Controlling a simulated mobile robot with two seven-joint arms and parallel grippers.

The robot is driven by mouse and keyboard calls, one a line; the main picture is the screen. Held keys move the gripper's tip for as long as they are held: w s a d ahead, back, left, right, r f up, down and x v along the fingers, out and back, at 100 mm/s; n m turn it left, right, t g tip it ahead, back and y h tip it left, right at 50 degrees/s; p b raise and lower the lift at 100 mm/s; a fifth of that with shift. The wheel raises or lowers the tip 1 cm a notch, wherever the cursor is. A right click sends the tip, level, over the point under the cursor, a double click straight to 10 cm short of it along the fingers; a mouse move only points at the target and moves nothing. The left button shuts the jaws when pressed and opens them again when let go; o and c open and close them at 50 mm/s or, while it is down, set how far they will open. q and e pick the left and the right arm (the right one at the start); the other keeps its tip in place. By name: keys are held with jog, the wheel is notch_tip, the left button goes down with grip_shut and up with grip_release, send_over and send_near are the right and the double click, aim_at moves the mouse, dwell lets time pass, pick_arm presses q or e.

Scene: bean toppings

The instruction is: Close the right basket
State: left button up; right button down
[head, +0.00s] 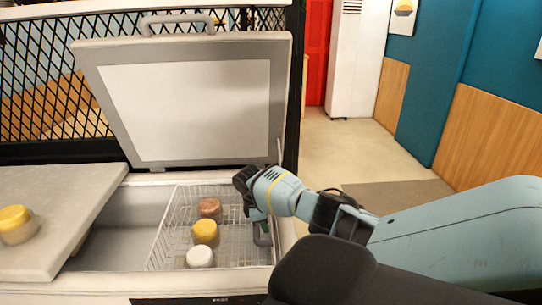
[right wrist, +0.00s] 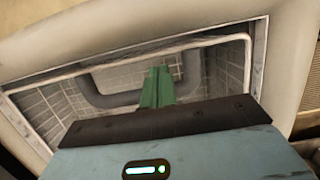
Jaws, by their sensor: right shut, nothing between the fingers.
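The right basket (head: 240,197) is a white wire basket in the right part of an open chest freezer; it also shows in the right wrist view (right wrist: 225,75). A brown-lidded jar (head: 210,208), a yellow-lidded jar (head: 206,233) and a white-lidded jar (head: 200,257) stand in it. The grey right lid (head: 185,105) is raised and leans back. My right gripper (head: 258,214) is at the basket's right side, pointing down. Its green fingers (right wrist: 157,88) are shut and empty, in front of a dark grey U-shaped bar (right wrist: 100,95). Whether they touch it I cannot tell. My left gripper is out of view.
The left lid (head: 70,215) lies flat, with a yellow-lidded jar (head: 15,224) on it. A black mesh partition (head: 40,90) stands behind the freezer. Open floor (head: 350,150) lies to the right, towards a red door (head: 317,50) and a white cabinet (head: 355,60).

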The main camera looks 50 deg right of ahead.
jog(key=v, duration=0.1)
jog(key=p+v, duration=0.1)
jog(key=v, duration=0.2)
jog(key=shift+w+a+r, duration=0.25)
jog(key=shift+a, duration=0.1)
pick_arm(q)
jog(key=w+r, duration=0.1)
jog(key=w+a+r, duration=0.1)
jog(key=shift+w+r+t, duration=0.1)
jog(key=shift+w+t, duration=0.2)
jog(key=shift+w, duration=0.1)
